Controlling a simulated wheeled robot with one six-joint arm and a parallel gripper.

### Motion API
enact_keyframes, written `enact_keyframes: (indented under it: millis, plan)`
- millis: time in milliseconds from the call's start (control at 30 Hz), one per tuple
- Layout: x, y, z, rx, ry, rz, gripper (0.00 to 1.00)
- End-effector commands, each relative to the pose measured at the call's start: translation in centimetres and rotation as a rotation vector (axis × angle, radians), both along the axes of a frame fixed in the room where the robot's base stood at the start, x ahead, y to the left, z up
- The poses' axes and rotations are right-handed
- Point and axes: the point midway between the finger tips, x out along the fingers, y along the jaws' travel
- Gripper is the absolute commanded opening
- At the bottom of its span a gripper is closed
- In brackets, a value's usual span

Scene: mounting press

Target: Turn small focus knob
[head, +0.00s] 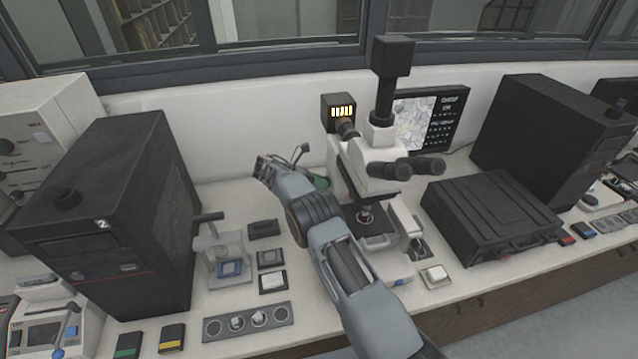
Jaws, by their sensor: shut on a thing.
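A white microscope (372,160) with dark eyepieces and a black camera on top stands at the back middle of the bench. My arm reaches in from the lower right, in front of its left side. My gripper (308,172) is at the left flank of the microscope and is shut on the small focus knob. The fingertips and the knob are largely hidden behind my arm and wrist, so the exact contact cannot be seen. The black stage (372,222) shows to the right of my arm.
A tall black case (115,215) stands at the left, with a small press (222,258) beside it. A black flat case (490,215) lies right of the microscope. A screen (425,120) stands behind. A tray with round wells (247,321) lies in front.

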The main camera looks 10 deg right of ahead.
Motion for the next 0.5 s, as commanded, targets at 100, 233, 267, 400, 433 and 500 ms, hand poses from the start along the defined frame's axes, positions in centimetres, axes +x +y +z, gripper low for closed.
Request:
enact_keyframes:
  millis: [100,233,267,400,433,500]
  plan:
    - [0.10,0.00,-0.01,-0.001,0.059,0.001,0.16]
    - [0.09,-0.01,-0.02,0.000,0.112,0.002,0.16]
    - [0.09,-0.01,0.01,-0.001,0.121,0.002,0.16]
    - [0.10,-0.01,0.01,0.000,0.152,0.002,0.16]
    - [0.10,0.00,0.03,0.000,0.157,0.002,0.16]
    - [0.10,0.00,0.05,0.000,0.164,0.002,0.16]
